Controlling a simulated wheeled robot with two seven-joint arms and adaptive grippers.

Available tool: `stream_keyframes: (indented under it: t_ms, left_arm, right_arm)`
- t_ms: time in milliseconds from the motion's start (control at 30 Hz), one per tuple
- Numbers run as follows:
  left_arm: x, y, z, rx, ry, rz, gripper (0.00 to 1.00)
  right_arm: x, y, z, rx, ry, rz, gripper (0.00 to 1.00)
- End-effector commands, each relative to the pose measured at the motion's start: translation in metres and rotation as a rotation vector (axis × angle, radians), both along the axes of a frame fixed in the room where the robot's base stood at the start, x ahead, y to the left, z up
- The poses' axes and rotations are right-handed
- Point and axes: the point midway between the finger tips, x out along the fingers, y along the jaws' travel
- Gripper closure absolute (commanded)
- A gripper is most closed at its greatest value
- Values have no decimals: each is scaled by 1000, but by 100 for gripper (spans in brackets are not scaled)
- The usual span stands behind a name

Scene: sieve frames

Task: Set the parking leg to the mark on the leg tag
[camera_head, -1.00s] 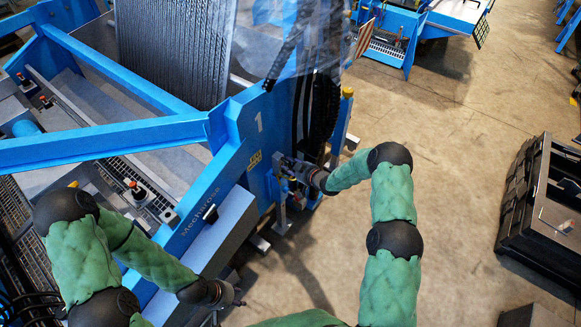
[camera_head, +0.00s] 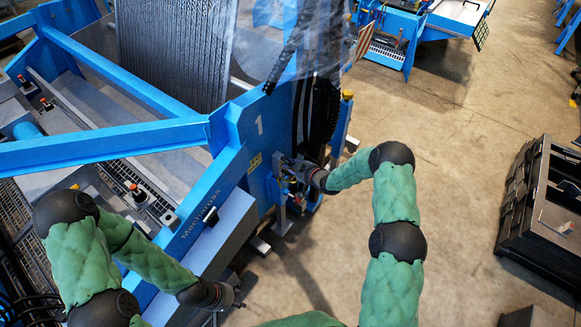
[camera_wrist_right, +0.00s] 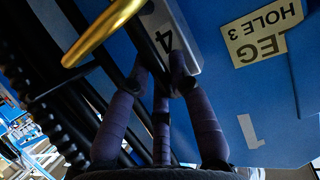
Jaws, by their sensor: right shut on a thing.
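The leg tag (camera_wrist_right: 262,32), a pale plate reading "LEG HOLE 3", is on the blue machine side in the right wrist view, seen upside down. It also shows as a small yellow label (camera_head: 254,162) in the head view. Beside it is the grey parking leg (camera_wrist_right: 182,25) with a "4" on it; its foot (camera_head: 281,224) is near the floor in the head view. My right gripper (camera_wrist_right: 160,68) is shut at the leg's end, its fingers hiding the held part; it also shows in the head view (camera_head: 293,168). My left gripper (camera_head: 238,297) is low beside the machine, its fingers unclear.
The blue machine (camera_head: 232,128) marked "1" fills the left. A brass-coloured bar (camera_wrist_right: 105,30) and dark hoses (camera_wrist_right: 50,95) are close to my right fingers. A black crate (camera_head: 541,205) stands at the right. The floor (camera_head: 455,150) between is clear.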

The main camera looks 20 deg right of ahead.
Motion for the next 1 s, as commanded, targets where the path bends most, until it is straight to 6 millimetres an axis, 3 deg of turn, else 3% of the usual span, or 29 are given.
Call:
stream_keyframes:
  t_ms: [133, 167, 200, 667, 1000]
  left_arm:
    - [0, 0, 0, 0, 0, 0, 60]
    - [0, 0, 0, 0, 0, 0, 60]
    - [0, 0, 0, 0, 0, 0, 60]
    - [0, 0, 0, 0, 0, 0, 60]
    - [0, 0, 0, 0, 0, 0, 60]
  right_arm:
    - [4, 0, 6, 3, -15, 0, 100]
    - [4, 0, 6, 3, -15, 0, 76]
    - [4, 0, 6, 2, -15, 0, 68]
    - [-5, -4, 5, 1, -6, 0, 68]
    - [-50, -27, 27, 0, -8, -2, 68]
